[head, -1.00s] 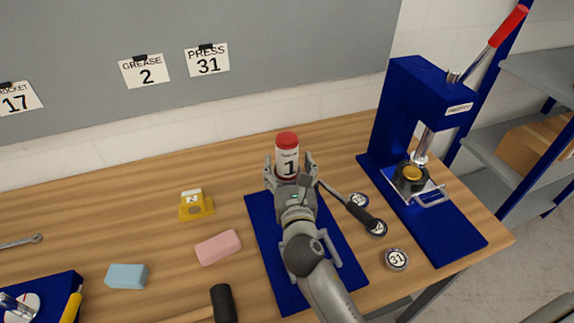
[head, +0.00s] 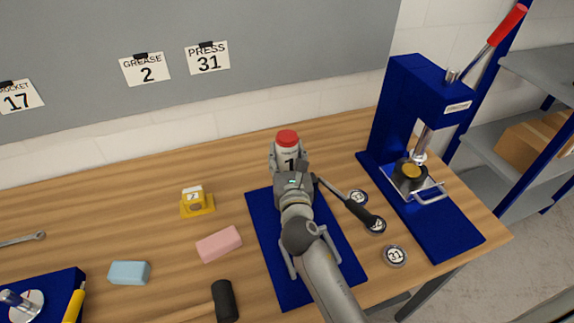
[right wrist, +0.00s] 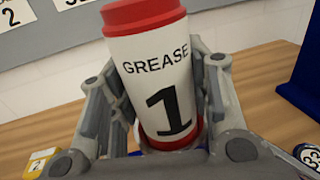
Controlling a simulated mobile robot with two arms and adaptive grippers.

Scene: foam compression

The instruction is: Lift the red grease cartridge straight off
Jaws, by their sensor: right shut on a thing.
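The grease cartridge (head: 287,142) is a white cylinder with a red cap, a red lower band and the label "GREASE 1". It stands upright over the back part of the blue mat (head: 335,245). It fills the right wrist view (right wrist: 155,75). My right gripper (head: 288,160) is shut on the cartridge, with one finger on each side of it. In the right wrist view the fingers (right wrist: 160,110) press in from left and right. The cartridge's lower end and whatever is under it are mostly hidden by the gripper. My left gripper is not in view.
A blue press (head: 395,110) with a red lever stands at the right. Numbered discs (head: 395,256) and a dark-handled tool (head: 360,212) lie near the mat. A pink block (head: 219,244), blue block (head: 129,273) and yellow holder (head: 197,202) are to the left. The table behind is clear.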

